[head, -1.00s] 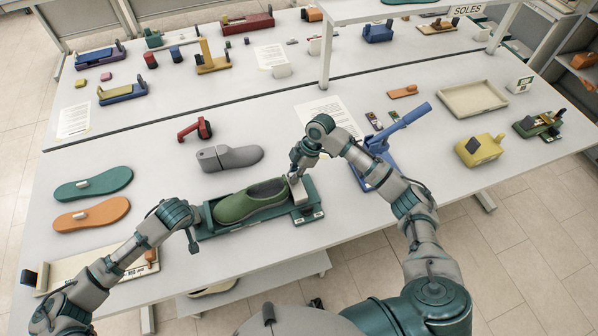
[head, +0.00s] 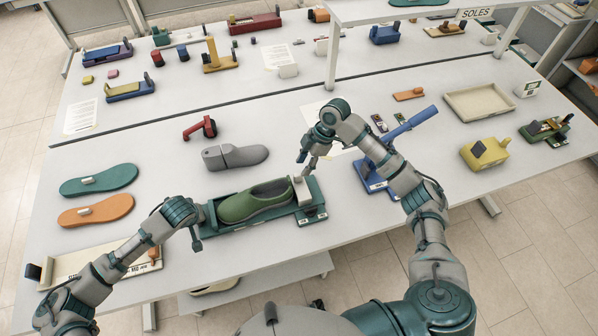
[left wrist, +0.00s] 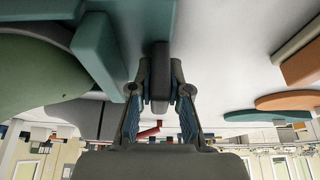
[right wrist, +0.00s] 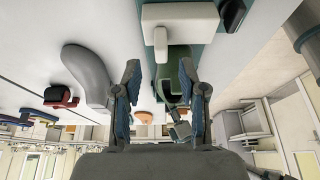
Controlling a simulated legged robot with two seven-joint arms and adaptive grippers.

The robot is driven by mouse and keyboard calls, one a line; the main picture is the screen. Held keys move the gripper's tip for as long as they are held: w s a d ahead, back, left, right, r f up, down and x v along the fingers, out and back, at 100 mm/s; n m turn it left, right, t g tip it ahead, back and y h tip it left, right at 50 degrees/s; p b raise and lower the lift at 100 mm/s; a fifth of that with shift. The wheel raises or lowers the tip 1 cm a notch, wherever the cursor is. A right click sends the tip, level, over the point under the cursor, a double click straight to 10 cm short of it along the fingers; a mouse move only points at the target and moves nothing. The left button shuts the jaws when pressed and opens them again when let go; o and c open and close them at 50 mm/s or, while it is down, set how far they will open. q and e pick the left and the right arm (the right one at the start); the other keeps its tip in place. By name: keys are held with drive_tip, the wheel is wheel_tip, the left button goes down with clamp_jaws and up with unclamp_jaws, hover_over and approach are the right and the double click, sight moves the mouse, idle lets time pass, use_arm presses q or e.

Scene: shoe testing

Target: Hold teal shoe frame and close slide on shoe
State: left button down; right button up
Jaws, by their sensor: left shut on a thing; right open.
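The teal shoe frame (head: 236,230) lies on the near table with the green shoe (head: 255,202) in it. The pale slide (head: 302,187) stands at the shoe's right end on the frame; whether they touch is unclear. My left gripper (head: 197,240) is at the frame's left end. In the left wrist view my left gripper (left wrist: 160,95) is shut on a dark grip (left wrist: 160,65) joined to the teal frame (left wrist: 100,45). My right gripper (head: 304,160) is just behind and above the slide. In the right wrist view it (right wrist: 160,80) is open and empty, with the slide (right wrist: 180,18) beyond the fingertips.
A grey shoe last (head: 236,157) and a red tool (head: 200,128) lie behind the frame. Teal (head: 99,180) and orange soles (head: 95,211) lie left. A blue lever device (head: 378,170) stands close right of my right gripper. Table is clear in front of the frame.

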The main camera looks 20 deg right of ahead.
drive_tip(key=v, duration=0.6)
drive_tip(key=shift+d, duration=0.1)
use_arm(q)
drive_tip(key=c, duration=1.1)
unclamp_jaws()
drive_tip(key=shift+o, duration=0.2)
